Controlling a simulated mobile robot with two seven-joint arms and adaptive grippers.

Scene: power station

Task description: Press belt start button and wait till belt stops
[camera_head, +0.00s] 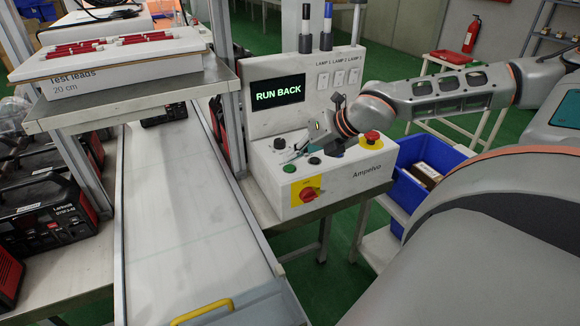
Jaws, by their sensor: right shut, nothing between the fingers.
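The control box (355,178), marked Ampelvo, stands right of the belt. A green button (289,169) and a black button (315,161) are on its sloped top. My right gripper (290,158) reaches in from the right over this top, shut and empty. Its fingertips are close above the green button; I cannot tell whether they touch it. The screen (278,92) reads RUN BACK in green. The pale belt (178,215) runs away from me, its near part bare. One still view does not show whether it moves. My left gripper is not in view.
A red mushroom button (372,137) and a red rotary switch (309,194) on a yellow plate are also on the box. A shelf (195,82) with a test leads box overhangs the belt. A blue crate (408,189) stands at right.

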